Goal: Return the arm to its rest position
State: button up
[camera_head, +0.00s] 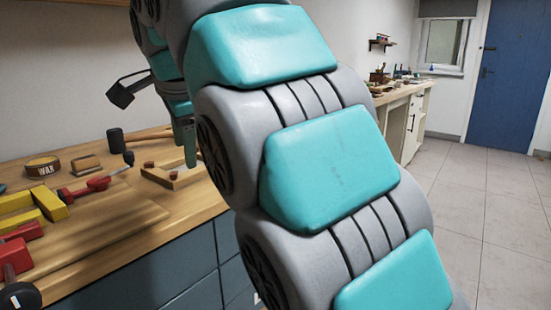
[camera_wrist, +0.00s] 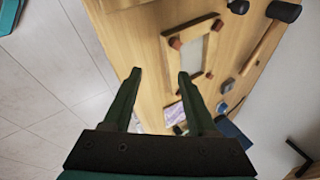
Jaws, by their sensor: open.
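My arm, teal and grey, fills the middle of the head view and hides much of the bench behind it. My gripper (camera_wrist: 159,75) shows in the wrist view with its two dark green fingers apart and nothing between them. It is over the edge of the wooden bench (camera_wrist: 135,35), and bench top and floor both show past the fingers. In the head view my gripper is partly hidden behind my arm, with a green finger pointing down over the bench.
A wooden frame (camera_wrist: 190,50) with small reddish corner blocks lies near the fingers. Tiled floor (camera_head: 480,210) is clear at right, toward a blue door (camera_head: 508,80).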

jog(key=s+d+f+n+g+h, duration=0.1)
jog(key=s+d+f+n+g, duration=0.15)
jog(key=d+f, duration=0.65)
jog(key=s+d+f+n+g+h, duration=0.15)
jog(key=s+d+f, duration=0.35)
jog(key=d, duration=0.6)
jog(key=s+d+f+n+g, duration=0.1)
jog(key=s+d+f+n, duration=0.2)
jog(key=s+f, duration=0.7)
jog(key=s+d+f+n+g, duration=0.2)
jog(key=s+d+f+n, duration=0.1)
jog(key=s+d+f, duration=0.5)
jog(key=s+f, duration=0.2)
jog(key=s, duration=0.1)
jog(key=shift+s+f+n, duration=0.3)
jog(key=shift+f+n, duration=0.1)
jog(key=shift+y, duration=0.25)
